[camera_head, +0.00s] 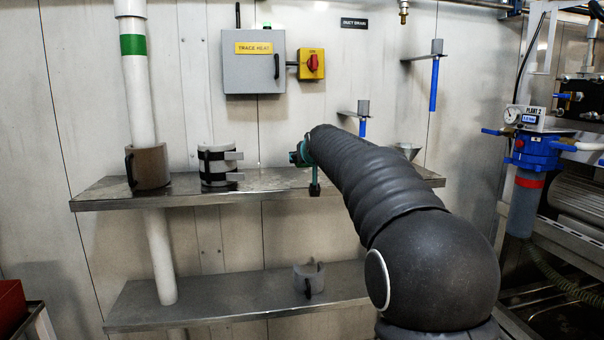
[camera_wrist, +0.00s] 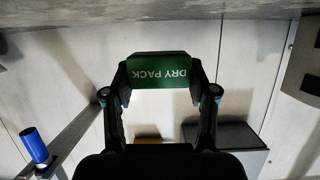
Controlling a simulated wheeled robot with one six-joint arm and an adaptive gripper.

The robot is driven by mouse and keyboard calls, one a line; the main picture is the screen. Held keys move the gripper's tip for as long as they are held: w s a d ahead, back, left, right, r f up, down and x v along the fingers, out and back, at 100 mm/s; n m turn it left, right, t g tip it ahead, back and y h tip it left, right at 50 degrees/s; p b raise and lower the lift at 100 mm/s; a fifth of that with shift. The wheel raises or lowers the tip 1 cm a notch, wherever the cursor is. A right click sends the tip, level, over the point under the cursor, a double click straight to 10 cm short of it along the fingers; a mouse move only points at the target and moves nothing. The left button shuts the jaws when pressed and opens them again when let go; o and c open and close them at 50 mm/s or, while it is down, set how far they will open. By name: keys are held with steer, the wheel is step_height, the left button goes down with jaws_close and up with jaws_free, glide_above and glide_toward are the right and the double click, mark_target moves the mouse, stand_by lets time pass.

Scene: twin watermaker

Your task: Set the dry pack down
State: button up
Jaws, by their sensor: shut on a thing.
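The dry pack (camera_wrist: 162,68) is a green block with white lettering that reads upside down in the wrist view. My gripper (camera_wrist: 160,84) is shut on it, with one dark finger at each side. A strip of wall shows between the pack and the grey shelf surface (camera_wrist: 60,12) at the top of that view, so they look apart. In the head view my arm hides the pack and most of my gripper; a small teal part (camera_head: 299,153) shows above the upper shelf (camera_head: 270,198).
A brown cup-like holder (camera_head: 148,167) and a white cylinder with black straps (camera_head: 214,163) stand on the upper shelf, left of my arm. A white pipe (camera_head: 140,90) passes the shelf. A grey holder (camera_head: 309,276) sits on the lower shelf. A grey box (camera_head: 252,75) hangs above.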

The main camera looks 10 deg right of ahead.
mark_target(305, 180)
steer(key=shift+f, duration=1.85)
steer(key=shift+a, duration=0.1)
steer(key=shift+f+b, duration=0.2)
steer(key=shift+b, duration=0.15)
steer(key=o, duration=1.1)
steer(key=shift+r, duration=0.1)
steer(key=shift+o, duration=0.2)
steer(key=shift+r, duration=0.1)
steer(key=b+v, duration=0.1)
steer(key=v, duration=1.1)
